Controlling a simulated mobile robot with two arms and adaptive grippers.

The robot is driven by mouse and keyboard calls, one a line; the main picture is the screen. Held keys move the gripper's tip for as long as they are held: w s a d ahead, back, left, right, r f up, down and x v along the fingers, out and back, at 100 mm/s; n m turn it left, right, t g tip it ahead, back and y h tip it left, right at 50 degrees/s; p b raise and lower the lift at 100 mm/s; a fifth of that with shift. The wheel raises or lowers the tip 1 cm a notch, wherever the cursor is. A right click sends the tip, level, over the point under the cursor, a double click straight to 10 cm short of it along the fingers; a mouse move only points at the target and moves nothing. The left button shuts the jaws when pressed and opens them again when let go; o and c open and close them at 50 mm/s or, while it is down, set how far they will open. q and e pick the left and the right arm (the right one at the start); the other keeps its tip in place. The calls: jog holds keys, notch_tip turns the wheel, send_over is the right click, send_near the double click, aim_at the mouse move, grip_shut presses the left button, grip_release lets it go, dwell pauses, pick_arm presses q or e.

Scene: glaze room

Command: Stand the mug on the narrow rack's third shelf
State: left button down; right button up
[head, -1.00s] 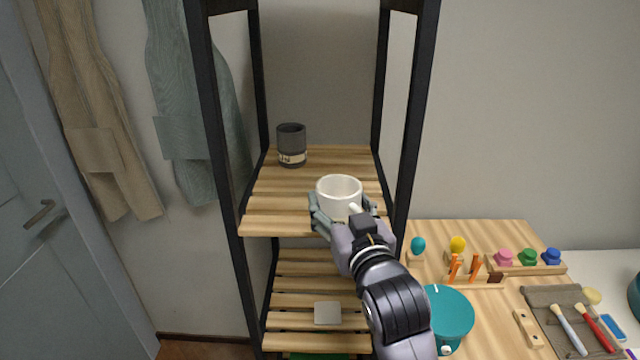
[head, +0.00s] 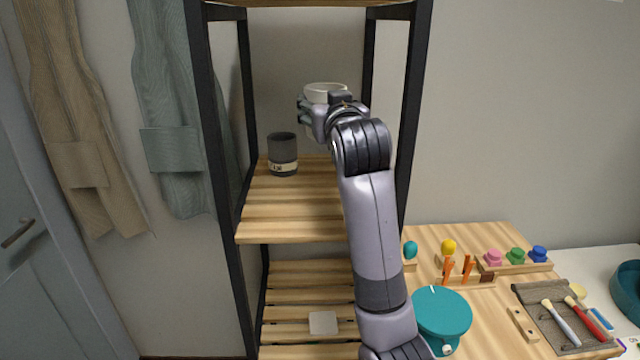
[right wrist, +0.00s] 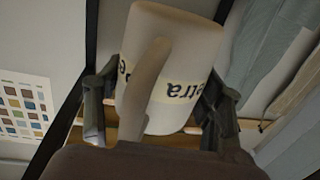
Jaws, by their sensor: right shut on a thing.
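A white mug (head: 325,89) is high inside the narrow rack's open bay, above the slatted wooden shelf (head: 275,222) and clear of it. My right gripper (head: 322,104) is shut on the mug; my arm hides much of both in the head view. In the right wrist view, the mug (right wrist: 175,50) sits between the fingers of the gripper (right wrist: 160,108), with its handle toward the camera and a pale lettered band around it. My left gripper is not in view.
A dark grey cup (head: 283,150) stands at the back left of the shelf. Black rack posts (head: 212,150) flank the bay, and another shelf (head: 300,2) is overhead. A lower shelf holds a pale square (head: 323,323).

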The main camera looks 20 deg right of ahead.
notch_tip(320, 180, down, 16)
jog(key=shift+r+p, duration=0.2)
jog(key=shift+p, duration=0.6)
jog(key=shift+f, duration=0.25)
jog(key=shift+f, duration=0.15)
jog(key=o, duration=1.4)
jog(key=shift+c, duration=0.2)
jog(key=s+a+b, duration=0.1)
jog(key=s+b, duration=0.1)
jog(key=s, duration=1)
jog(key=shift+a+r, duration=0.2)
jog(key=shift+a, duration=0.2)
jog(key=shift+f, duration=0.1)
